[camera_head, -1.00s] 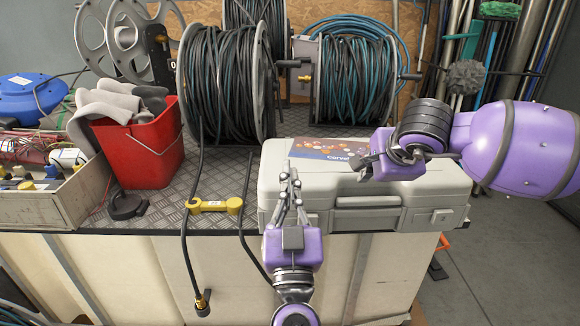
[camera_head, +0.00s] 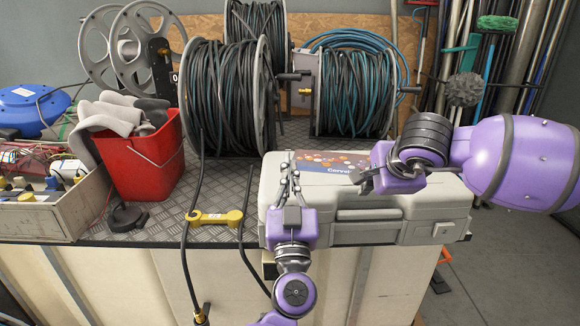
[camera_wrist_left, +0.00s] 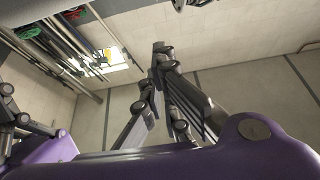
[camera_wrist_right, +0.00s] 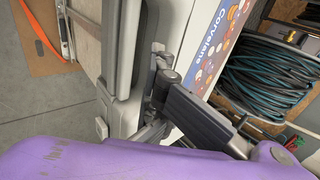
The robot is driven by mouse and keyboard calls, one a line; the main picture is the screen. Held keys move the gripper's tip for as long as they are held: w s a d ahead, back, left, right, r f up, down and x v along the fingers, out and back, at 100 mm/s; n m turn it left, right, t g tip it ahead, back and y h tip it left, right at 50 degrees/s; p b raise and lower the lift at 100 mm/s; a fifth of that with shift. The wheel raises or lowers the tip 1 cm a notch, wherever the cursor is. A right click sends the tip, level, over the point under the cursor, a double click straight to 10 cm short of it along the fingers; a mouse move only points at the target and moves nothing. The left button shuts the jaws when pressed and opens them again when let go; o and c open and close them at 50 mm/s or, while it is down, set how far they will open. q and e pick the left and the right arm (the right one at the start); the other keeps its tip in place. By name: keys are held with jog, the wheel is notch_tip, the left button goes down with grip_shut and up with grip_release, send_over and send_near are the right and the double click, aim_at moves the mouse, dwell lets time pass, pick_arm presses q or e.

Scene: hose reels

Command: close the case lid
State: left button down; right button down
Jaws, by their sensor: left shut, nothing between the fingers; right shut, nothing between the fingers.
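The grey case (camera_head: 410,230) lies on the right end of the bench. Its lid (camera_head: 450,190) lies down over the base in the head view, though a small gap cannot be ruled out. A printed Corvelane sheet or box (camera_head: 332,164) lies on top; it also shows in the right wrist view (camera_wrist_right: 222,28). My left gripper (camera_head: 290,155) is shut and empty, over the lid's left part. My right gripper (camera_head: 359,182) is shut and empty at the lid's top, beside the print. It also shows in the right wrist view (camera_wrist_right: 158,55), close to the case. Contact is unclear in both.
Hose reels (camera_head: 228,95) stand behind, with a teal hose reel (camera_head: 352,90) right behind the case. A yellow tool (camera_head: 214,218) and a black hose end lie left of the case. A red bucket (camera_head: 140,165) stands further left. Floor is open at the right.

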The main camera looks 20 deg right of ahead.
pick_arm(q)
jog(key=shift+s+a+f, duration=0.1)
jog(key=shift+s+f, duration=0.1)
jog(key=shift+f, duration=0.25)
jog(key=shift+s+a+f, duration=0.1)
jog(key=shift+s+f, duration=0.1)
jog(key=shift+f, duration=0.2)
pick_arm(e)
jog(key=c, duration=2.5)
grip_release()
jog(key=o, duration=0.8)
jog(key=shift+r, duration=0.1)
